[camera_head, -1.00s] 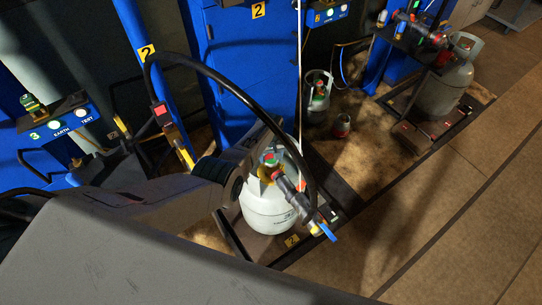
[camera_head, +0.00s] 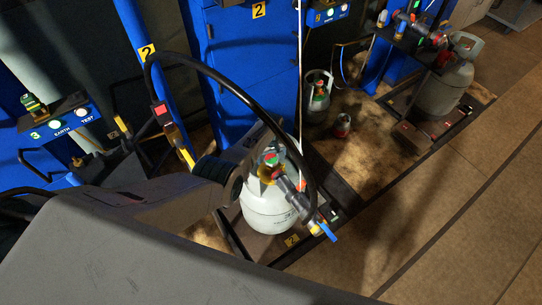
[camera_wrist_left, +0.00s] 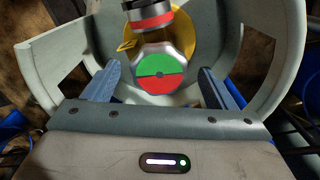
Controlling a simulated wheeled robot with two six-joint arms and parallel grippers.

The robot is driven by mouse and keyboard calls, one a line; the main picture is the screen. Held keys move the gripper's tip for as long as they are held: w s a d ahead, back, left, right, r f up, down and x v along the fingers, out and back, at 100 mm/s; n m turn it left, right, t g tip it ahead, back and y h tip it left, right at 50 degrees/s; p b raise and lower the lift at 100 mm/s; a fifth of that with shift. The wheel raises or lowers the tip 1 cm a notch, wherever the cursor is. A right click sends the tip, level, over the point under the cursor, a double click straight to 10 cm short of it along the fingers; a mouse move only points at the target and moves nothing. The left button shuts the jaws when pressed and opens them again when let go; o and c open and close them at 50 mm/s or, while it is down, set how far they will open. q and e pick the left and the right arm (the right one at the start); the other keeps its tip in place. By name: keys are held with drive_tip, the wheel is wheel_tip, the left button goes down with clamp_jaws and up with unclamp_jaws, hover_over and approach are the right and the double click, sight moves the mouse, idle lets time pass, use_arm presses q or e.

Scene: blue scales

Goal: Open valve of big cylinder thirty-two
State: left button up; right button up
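A white-grey gas cylinder (camera_head: 268,212) stands on a floor scale with a yellow "2" tag in the middle of the head view. Its valve knob (camera_head: 270,158), with a green and red top, sits inside the collar. In the left wrist view the knob (camera_wrist_left: 160,75) is large and centred, green half above red half. My left gripper (camera_head: 256,168) reaches the collar from the left. In the wrist view its two fingers are apart, one on each side of the knob, with visible gaps. I cannot read a number thirty-two. My right gripper is not in view.
A hose coupling with a blue lever (camera_head: 327,231) is attached at the valve, and a black hose (camera_head: 235,85) arches over it. A small cylinder (camera_head: 318,100) and a larger grey one (camera_head: 445,85) stand further back. The floor at right is clear.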

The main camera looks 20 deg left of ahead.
sight(271, 158)
use_arm(q)
drive_tip(key=shift+r+p, duration=0.3)
drive_tip(key=shift+r, duration=0.25)
wheel_tip(271, 158, up, 10)
drive_tip(key=p, duration=0.2)
drive_tip(key=shift+f, duration=0.15)
idle(0.3)
